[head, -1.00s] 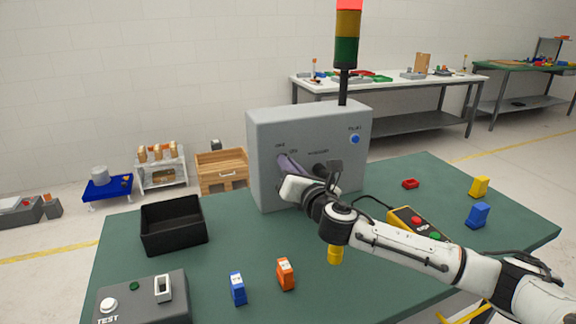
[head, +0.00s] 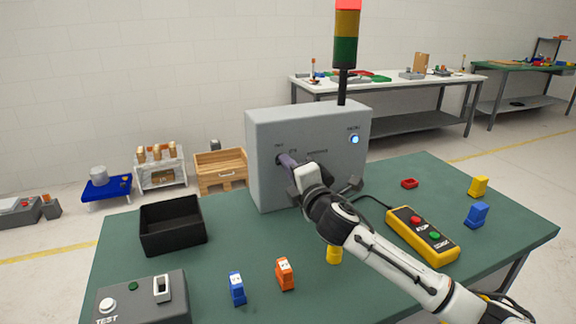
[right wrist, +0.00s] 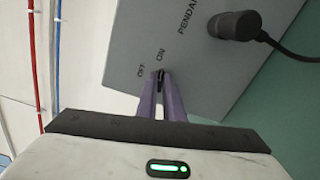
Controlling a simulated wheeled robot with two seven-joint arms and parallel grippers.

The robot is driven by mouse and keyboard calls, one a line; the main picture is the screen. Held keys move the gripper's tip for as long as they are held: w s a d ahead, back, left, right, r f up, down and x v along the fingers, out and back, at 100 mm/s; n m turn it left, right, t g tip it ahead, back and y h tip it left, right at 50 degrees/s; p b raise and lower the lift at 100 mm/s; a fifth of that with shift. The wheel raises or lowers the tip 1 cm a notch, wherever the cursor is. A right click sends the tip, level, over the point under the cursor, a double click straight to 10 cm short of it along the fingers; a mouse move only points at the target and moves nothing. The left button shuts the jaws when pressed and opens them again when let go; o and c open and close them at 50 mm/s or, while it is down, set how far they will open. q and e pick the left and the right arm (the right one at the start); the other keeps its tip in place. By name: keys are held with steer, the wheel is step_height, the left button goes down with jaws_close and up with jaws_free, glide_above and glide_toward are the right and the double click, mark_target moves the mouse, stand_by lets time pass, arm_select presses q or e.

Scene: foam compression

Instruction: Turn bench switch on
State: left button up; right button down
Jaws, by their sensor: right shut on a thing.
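The bench switch (right wrist: 160,76) is a small dark knob on the front of the grey control box (head: 350,135). In the right wrist view it shows between my purple fingertips, just below the ON label, with OFF to the left. It appears to point towards ON. My right gripper (head: 285,160) is shut on the switch; its fingers also show in the right wrist view (right wrist: 161,90). The fingers hide most of the knob. A blue lamp (head: 355,140) glows brightly at the box's upper right. My left gripper is not in view.
The green table (head: 205,265) holds a black bin (head: 173,245), a test box (head: 150,305), a yellow pendant (head: 422,238), and several small blue, orange, yellow and red parts. A pendant plug (right wrist: 235,25) and cable sit beside the switch. A stack light (head: 347,50) stands behind.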

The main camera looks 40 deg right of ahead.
steer(key=shift+m, duration=1.2)
steer(key=c, duration=1.9)
jaws_free()
steer(key=b+v, duration=0.1)
steer(key=v, duration=0.9)
steer(key=shift+s, duration=0.15)
steer(key=shift+d+f, duration=0.1)
